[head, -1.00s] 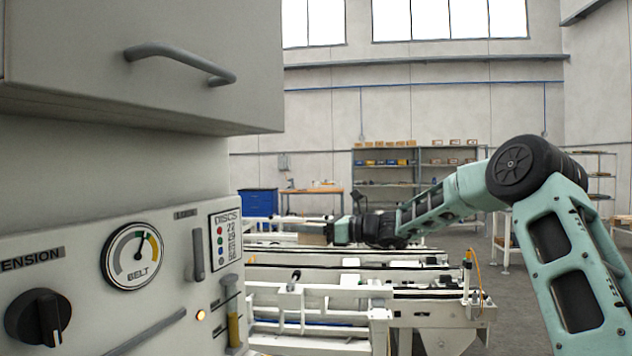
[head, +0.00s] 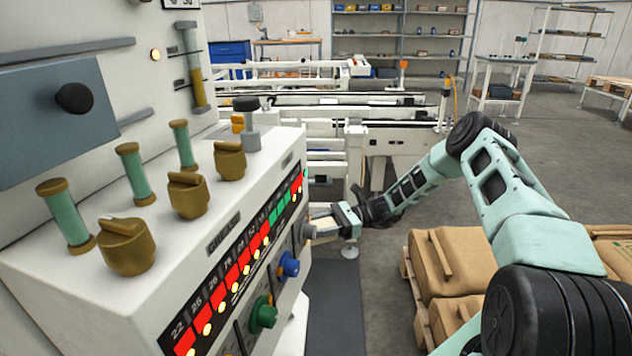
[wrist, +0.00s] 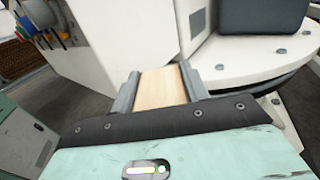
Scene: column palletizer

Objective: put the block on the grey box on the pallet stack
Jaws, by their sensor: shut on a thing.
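My gripper (head: 322,224) is in the middle of the head view, just right of the control panel's end. It is shut on a pale wooden block (wrist: 161,86), which shows between the two grey fingers in the wrist view. In the head view the block is small and partly hidden by the gripper. The pallet stack (head: 452,272) is at the lower right of the head view, with brown packages on a wooden pallet. My arm hides part of it. The gripper is left of the stack and apart from it. I cannot pick out the grey box for certain.
A white control console (head: 150,250) with brass knobs, levers and lit indicators fills the left. White conveyors (head: 330,105) run behind my gripper. Shelves (head: 400,40) stand at the back wall. Grey floor (head: 545,150) is open at the right. A dark mat (head: 336,300) lies below the gripper.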

